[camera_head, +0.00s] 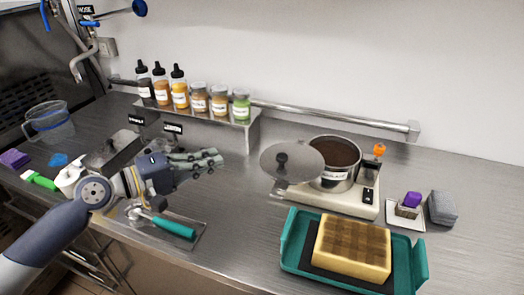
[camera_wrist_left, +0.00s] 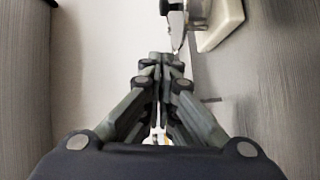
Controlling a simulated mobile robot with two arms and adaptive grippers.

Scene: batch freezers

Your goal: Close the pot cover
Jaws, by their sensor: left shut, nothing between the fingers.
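A metal pot (camera_head: 338,172) with dark brown contents stands on a white scale-like base (camera_head: 362,200) at the centre right in the head view. Its round grey cover (camera_head: 291,162) with a black knob is at the pot's left side, and the pot's top is open. My left gripper (camera_head: 218,159) is shut and empty, left of the cover with a clear gap. In the left wrist view its fingers (camera_wrist_left: 162,62) are together, with part of the white base (camera_wrist_left: 220,25) ahead at upper right. My right gripper is not in view.
A teal tray (camera_head: 290,250) with a yellow-brown block stands in front of the pot. A shelf (camera_head: 252,121) of bottles and jars is behind my left gripper. A teal-handled tool (camera_head: 172,228) lies below it. Bare counter lies between gripper and cover.

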